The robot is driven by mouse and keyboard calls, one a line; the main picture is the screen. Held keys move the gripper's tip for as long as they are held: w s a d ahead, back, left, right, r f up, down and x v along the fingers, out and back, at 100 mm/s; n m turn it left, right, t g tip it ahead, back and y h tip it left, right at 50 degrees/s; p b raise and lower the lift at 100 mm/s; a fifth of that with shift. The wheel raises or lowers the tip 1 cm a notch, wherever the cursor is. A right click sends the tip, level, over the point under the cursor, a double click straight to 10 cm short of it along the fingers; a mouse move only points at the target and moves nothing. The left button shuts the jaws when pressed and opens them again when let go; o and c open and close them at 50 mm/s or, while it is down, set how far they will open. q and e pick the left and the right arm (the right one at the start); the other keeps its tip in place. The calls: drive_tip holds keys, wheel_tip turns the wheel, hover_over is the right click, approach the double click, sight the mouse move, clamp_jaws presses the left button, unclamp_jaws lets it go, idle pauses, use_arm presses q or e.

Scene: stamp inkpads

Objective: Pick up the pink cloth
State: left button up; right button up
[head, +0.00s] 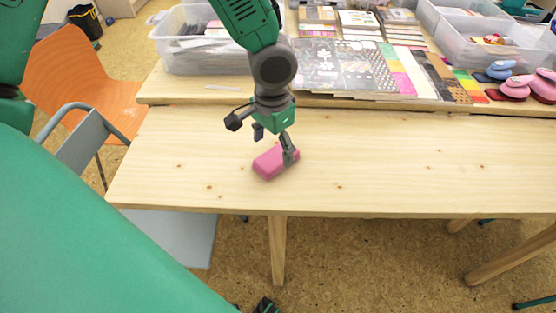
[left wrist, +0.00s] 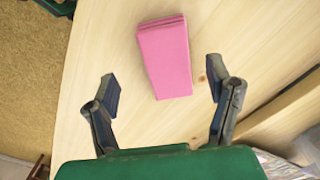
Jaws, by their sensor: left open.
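The pink cloth (head: 268,165) is a folded, block-shaped piece lying on the light wooden table, left of the middle and near its front edge. In the left wrist view the cloth (left wrist: 166,60) lies ahead, between the lines of the two fingers, with bare wood on both sides. My left gripper (head: 274,147) is open and points down above the cloth. In the head view one finger overlaps the cloth's right end. I cannot tell whether it touches. My right gripper is not in view.
The table (head: 380,165) is clear around the cloth. An orange chair (head: 85,80) stands to the left.

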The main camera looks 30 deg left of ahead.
sight(271, 157)
use_arm(q)
drive_tip(key=shift+f, duration=0.25)
drive_tip(key=f+b, duration=0.1)
drive_tip(key=f, duration=0.1)
drive_tip(key=a+f, duration=0.1)
drive_tip(key=f, duration=0.1)
drive_tip(key=shift+w+a+f+b, duration=0.15)
drive_tip(key=shift+w+f+b, duration=0.05)
drive_tip(key=shift+f+b, duration=0.2)
drive_tip(key=shift+a+f, duration=0.15)
drive_tip(key=shift+d, duration=0.4)
drive_tip(key=c, duration=0.4)
drive_tip(key=shift+d+r, duration=0.2)
drive_tip(key=shift+d, duration=0.05)
drive_tip(key=c, duration=0.8)
drive_tip(key=shift+a, duration=0.15)
drive_tip(key=shift+c, duration=0.8)
drive_tip(key=shift+a, duration=0.15)
drive_tip(key=shift+a+r, duration=0.1)
drive_tip(key=shift+r, duration=0.2)
drive_tip(key=r+p, duration=0.1)
drive_tip(key=r, duration=0.2)
drive_tip(key=r+p, duration=0.1)
drive_tip(key=r, duration=0.2)
drive_tip(key=r+p, duration=0.1)
drive_tip(key=r, duration=0.2)
drive_tip(key=shift+d+r, duration=0.1)
drive_tip(key=shift+d, duration=0.2)
drive_tip(key=shift+a, duration=0.15)
drive_tip(key=shift+a, duration=0.1)
